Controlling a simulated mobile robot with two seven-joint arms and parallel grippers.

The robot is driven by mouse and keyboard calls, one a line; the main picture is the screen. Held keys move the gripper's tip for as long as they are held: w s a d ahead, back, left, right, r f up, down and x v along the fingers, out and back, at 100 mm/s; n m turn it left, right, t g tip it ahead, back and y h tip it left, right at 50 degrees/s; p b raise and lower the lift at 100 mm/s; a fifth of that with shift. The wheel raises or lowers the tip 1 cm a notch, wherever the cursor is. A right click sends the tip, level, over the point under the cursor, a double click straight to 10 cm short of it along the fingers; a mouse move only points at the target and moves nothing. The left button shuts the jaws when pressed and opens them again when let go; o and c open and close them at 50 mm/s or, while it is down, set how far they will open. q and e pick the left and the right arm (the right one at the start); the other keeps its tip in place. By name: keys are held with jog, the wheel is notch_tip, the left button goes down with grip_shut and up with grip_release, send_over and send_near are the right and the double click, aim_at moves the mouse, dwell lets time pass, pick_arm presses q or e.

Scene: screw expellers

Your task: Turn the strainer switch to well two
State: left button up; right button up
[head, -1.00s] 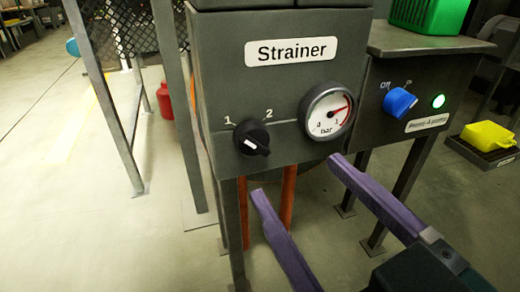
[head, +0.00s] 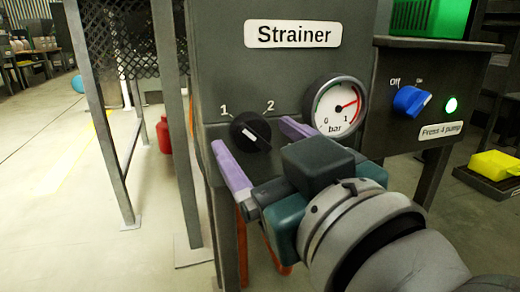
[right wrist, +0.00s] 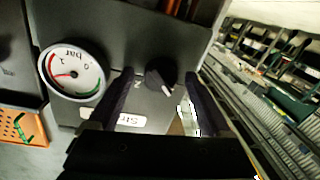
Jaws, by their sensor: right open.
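The strainer switch (head: 250,132) is a black round knob with a white pointer line, on the dark panel under the "Strainer" sign (head: 293,34). The marks 1 and 2 are above it, left and right. I cannot tell surely which mark the pointer faces. My right gripper (head: 256,140) has its purple fingers apart, one on each side of the knob. In the right wrist view the knob (right wrist: 160,77) shows between the dark fingertips; contact cannot be told. My left gripper is not in view.
A pressure gauge (head: 337,106) sits right of the knob, close to my right finger; it also shows in the right wrist view (right wrist: 72,70). A metal frame (head: 178,120) stands to the left.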

grip_shut()
dwell(0.7)
